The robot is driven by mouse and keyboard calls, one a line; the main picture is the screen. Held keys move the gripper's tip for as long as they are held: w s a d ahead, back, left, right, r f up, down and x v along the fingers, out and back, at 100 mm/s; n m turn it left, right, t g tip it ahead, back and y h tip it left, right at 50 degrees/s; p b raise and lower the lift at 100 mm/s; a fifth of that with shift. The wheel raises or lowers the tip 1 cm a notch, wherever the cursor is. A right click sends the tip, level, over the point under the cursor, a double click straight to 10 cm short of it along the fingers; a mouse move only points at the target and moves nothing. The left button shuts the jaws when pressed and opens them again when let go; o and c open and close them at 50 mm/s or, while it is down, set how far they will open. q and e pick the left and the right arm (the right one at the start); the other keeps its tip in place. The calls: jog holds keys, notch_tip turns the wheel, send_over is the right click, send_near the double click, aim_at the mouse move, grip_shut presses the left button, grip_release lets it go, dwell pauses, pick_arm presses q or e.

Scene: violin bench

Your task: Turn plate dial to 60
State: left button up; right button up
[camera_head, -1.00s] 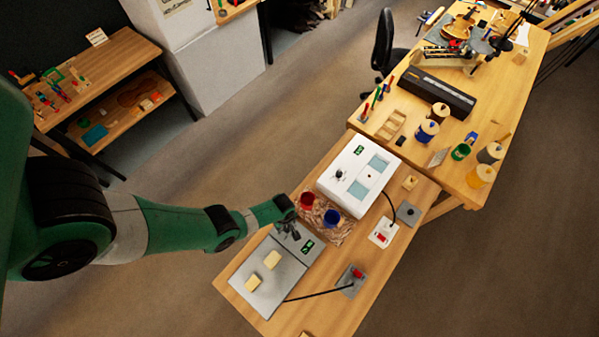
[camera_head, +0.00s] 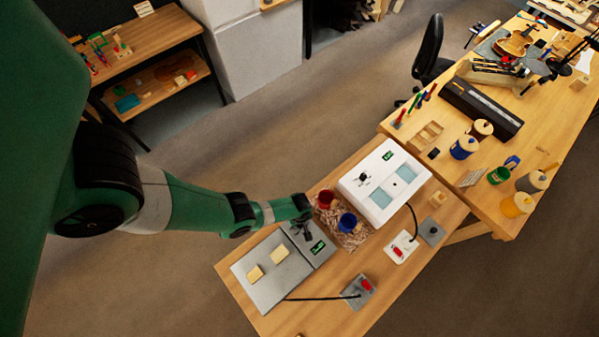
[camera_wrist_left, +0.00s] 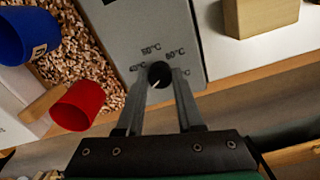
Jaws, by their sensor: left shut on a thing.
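The hot plate (camera_head: 268,272) is a grey metal unit on the wooden bench, with a small green-lit display (camera_head: 318,247) on its control panel. Its black plate dial (camera_wrist_left: 158,72) shows in the left wrist view, with a pale pointer line and printed temperature marks around it; 50°C and 60°C are readable. My left gripper (camera_wrist_left: 160,82) is shut on the dial, one finger on each side. In the head view the left gripper (camera_head: 303,232) is over the panel and hides the dial. My right gripper is not in view.
A red cup (camera_head: 325,199) and a blue cup (camera_head: 347,222) stand in wood shavings beside the panel. A white device (camera_head: 360,205) is behind them. Two pale blocks lie on the plate.

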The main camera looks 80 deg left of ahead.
pick_arm(q)
grip_shut()
